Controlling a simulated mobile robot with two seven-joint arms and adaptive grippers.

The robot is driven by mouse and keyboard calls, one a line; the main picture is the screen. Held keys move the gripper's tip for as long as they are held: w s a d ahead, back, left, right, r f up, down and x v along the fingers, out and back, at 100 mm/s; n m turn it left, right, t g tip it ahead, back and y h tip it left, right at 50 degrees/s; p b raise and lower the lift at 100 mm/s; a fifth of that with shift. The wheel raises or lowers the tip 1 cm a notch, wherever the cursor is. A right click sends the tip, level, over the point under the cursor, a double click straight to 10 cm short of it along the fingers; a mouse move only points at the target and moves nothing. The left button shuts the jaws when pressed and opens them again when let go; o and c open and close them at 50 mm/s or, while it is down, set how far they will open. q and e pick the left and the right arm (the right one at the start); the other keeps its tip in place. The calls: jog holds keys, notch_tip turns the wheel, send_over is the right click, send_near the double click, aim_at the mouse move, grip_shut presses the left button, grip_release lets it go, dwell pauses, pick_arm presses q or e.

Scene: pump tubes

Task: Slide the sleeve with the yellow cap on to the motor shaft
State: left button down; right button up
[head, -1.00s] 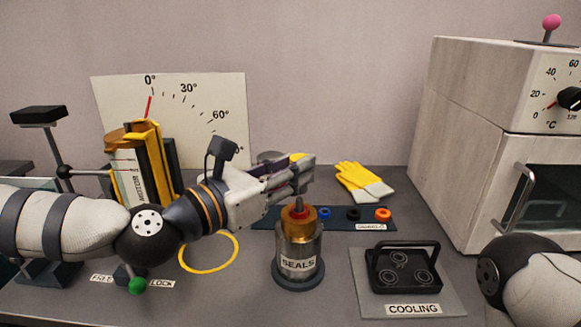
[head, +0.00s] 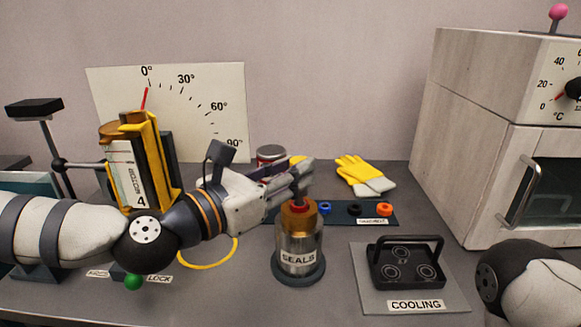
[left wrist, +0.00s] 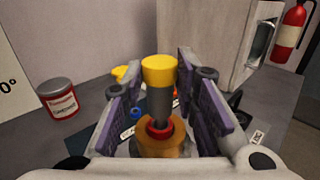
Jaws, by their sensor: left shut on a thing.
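A grey sleeve with a yellow cap (left wrist: 159,72) stands upright between the finger pads of my left gripper (left wrist: 160,95) in the left wrist view. The gripper is shut on the sleeve. In the head view my left gripper (head: 291,186) points right, just above that brass top. My right gripper is out of view.
An angle board (head: 200,100) stands behind the motor. A COOLING plate (head: 368,293) lies right of the cylinder, with a dark mat (head: 340,213) of small rings behind it. Yellow gloves (head: 357,172) and an oven (head: 470,130) are beyond. A can (left wrist: 60,98) stands at the back.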

pick_arm(q)
jog(key=shift+f, duration=0.4)
